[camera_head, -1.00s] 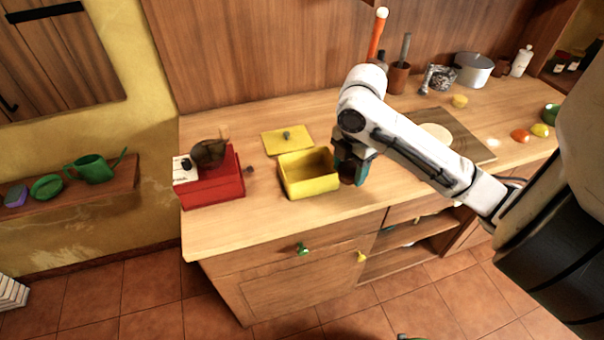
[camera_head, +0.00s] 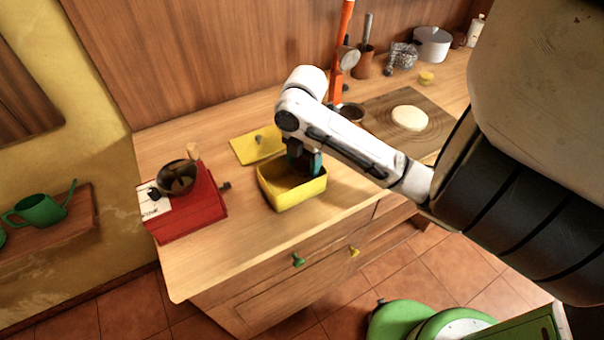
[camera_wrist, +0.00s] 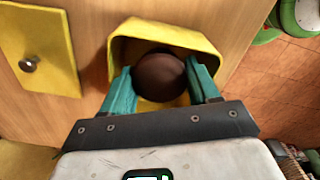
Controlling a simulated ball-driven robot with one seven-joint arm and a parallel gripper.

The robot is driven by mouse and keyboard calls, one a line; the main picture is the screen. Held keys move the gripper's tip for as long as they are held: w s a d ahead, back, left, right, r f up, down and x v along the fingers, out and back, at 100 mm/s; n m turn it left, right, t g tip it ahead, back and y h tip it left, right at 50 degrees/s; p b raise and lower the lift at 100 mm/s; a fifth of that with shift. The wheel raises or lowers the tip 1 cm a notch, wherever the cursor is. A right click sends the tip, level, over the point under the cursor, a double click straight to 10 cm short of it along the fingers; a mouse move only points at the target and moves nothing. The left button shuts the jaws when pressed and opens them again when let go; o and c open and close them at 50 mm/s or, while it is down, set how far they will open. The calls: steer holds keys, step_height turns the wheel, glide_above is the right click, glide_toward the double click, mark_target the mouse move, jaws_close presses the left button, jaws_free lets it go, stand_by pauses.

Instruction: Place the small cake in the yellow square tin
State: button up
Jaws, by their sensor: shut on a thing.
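The yellow square tin (camera_head: 298,195) stands open on the wooden counter, and it also shows in the wrist view (camera_wrist: 205,42). My gripper (camera_head: 306,166) points down over the tin's opening, and its lower end is at or inside the opening. In the wrist view its teal fingers (camera_wrist: 161,84) are shut on the small cake (camera_wrist: 160,74), a round dark brown one. The cake shows against the tin's yellow inside; whether it touches the bottom cannot be told. In the head view the cake is hidden by the gripper and the tin.
The tin's yellow lid (camera_head: 257,145) lies flat behind it. A red coffee grinder (camera_head: 190,205) stands to the left. A wooden board (camera_head: 385,112) with a round pale piece of dough (camera_head: 409,119) lies to the right. The counter's front edge is close to the tin.

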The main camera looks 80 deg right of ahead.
mark_target(304, 173)
steer(key=shift+f, duration=2.15)
steer(key=o, duration=0.8)
steer(key=shift+f, duration=0.1)
step_height(304, 173, up, 12)
steer(key=shift+r+p, duration=0.15)
steer(key=shift+p, duration=0.85)
